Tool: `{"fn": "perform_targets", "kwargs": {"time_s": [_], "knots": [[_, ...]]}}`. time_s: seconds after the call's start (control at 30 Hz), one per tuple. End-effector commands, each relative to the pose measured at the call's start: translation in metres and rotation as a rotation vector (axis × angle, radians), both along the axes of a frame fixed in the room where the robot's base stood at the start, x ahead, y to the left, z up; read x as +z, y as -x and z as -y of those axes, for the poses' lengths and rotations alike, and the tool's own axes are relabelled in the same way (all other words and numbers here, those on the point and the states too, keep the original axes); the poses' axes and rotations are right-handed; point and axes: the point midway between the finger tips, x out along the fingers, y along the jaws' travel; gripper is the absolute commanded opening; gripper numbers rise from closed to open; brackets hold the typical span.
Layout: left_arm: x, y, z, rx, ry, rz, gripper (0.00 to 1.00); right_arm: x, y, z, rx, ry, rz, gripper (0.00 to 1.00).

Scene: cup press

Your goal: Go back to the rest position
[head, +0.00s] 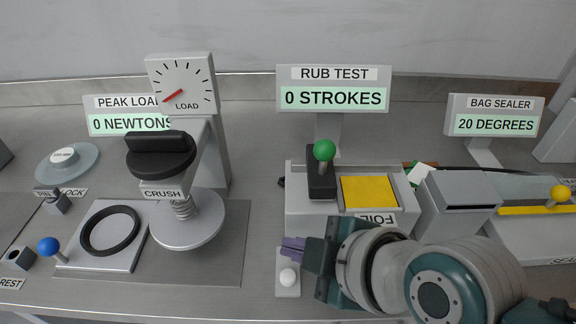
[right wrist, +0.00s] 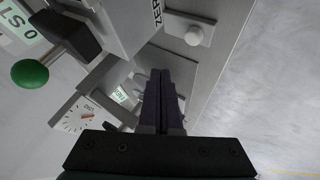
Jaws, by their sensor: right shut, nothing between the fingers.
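My right gripper (head: 292,248) is shut with nothing between its purple fingers. In the head view it is in front of the rub test machine (head: 300,200), just above a small plate with a white knob (head: 288,277). In the right wrist view the shut fingers (right wrist: 163,100) point toward the bench, and the white knob (right wrist: 194,36) shows beyond them, apart from the tips. My left gripper is not in either view.
The crush press (head: 188,218) with its load dial stands at the left. The rub tester has a green-knobbed lever (head: 324,150) and a yellow pad (head: 369,192).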

Motion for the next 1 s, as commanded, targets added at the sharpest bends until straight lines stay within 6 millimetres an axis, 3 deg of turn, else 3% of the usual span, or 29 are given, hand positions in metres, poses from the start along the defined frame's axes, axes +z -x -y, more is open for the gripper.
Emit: {"fn": "perform_targets", "kwargs": {"time_s": [0.5, 0.63, 0.77, 1.0], "knots": [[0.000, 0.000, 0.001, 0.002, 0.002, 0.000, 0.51, 0.000, 0.001, 0.000, -0.003, -0.001, -0.003, 0.00], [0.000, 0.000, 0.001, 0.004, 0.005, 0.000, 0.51, 0.002, 0.012, 0.008, -0.063, -0.027, -0.065, 0.00], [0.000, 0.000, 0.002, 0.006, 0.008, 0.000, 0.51, 0.011, 0.045, 0.036, -0.258, -0.082, -0.232, 0.00], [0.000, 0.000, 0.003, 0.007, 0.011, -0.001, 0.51, 0.038, 0.114, 0.113, -0.771, -0.129, -0.500, 0.00]]}}
